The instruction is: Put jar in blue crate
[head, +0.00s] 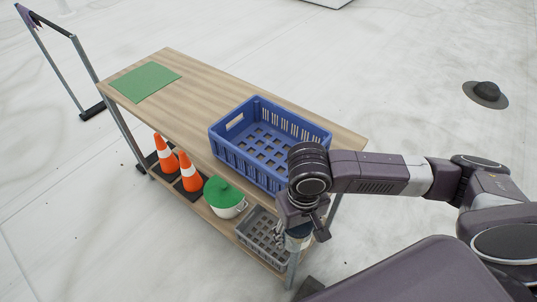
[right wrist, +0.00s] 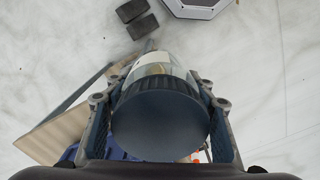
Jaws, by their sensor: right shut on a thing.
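The blue crate (head: 228,153) stands on the right half of the wooden table top and looks empty in the part I can see. My right gripper (head: 299,232) points down in front of the table's near right corner, beside the crate and lower than its rim. It is shut on a jar (head: 297,243). In the right wrist view the jar (right wrist: 160,122) has a dark round lid and a clear body, with the fingers on either side of it. My arm hides the crate's near right corner. My left gripper is not in view.
A green mat (head: 145,82) lies at the table's left end. The lower shelf holds orange cones (head: 189,172), a white pot with a green lid (head: 224,198) and a grey crate (head: 262,237). A dark hat (head: 485,94) lies on the floor. The table's middle is clear.

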